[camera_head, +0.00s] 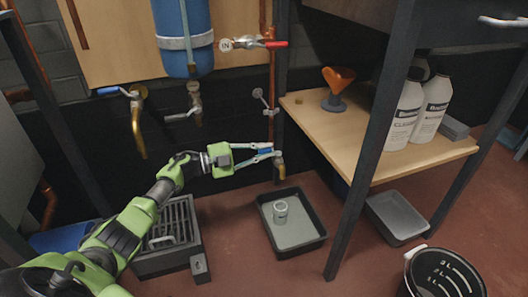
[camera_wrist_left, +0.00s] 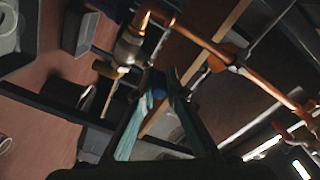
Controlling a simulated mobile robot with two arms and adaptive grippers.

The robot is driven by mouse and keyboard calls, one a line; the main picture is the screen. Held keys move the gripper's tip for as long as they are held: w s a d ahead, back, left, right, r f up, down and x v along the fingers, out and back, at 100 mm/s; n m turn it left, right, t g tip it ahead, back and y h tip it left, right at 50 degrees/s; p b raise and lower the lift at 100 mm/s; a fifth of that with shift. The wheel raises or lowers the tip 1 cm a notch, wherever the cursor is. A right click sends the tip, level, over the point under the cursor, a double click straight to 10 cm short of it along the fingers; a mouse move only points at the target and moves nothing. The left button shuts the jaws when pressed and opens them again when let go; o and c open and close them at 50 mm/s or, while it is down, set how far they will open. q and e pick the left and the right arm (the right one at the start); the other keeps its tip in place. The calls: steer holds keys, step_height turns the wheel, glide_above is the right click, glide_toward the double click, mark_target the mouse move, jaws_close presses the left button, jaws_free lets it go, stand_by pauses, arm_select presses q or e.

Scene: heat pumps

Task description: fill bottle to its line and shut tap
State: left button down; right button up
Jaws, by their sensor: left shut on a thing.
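My left gripper (camera_head: 270,152) is shut on the blue tap handle (camera_head: 265,150) at the foot of the copper pipe. In the left wrist view, the blue handle (camera_wrist_left: 158,95) shows between the two fingertips. The brass tap spout (camera_head: 281,171) points down just right of the fingertips. A small clear bottle (camera_head: 280,214) stands upright in a black tray (camera_head: 311,243) on the floor below the tap. Its fill line and water level are too small to make out, and I see no clear stream of water. My right gripper is not in view.
Another blue-handled tap (camera_head: 136,97) and a blue tank (camera_head: 184,45) are at the upper left. A black grated box (camera_head: 170,262) stands left of the tray. A black bucket (camera_head: 440,278) is at lower right.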

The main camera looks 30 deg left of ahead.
arm_select(q)
steer(key=c, duration=2.1)
jaws_free()
steer(key=v, duration=0.7)
steer(key=shift+s+a, duration=0.15)
steer(key=shift+s, duration=0.05)
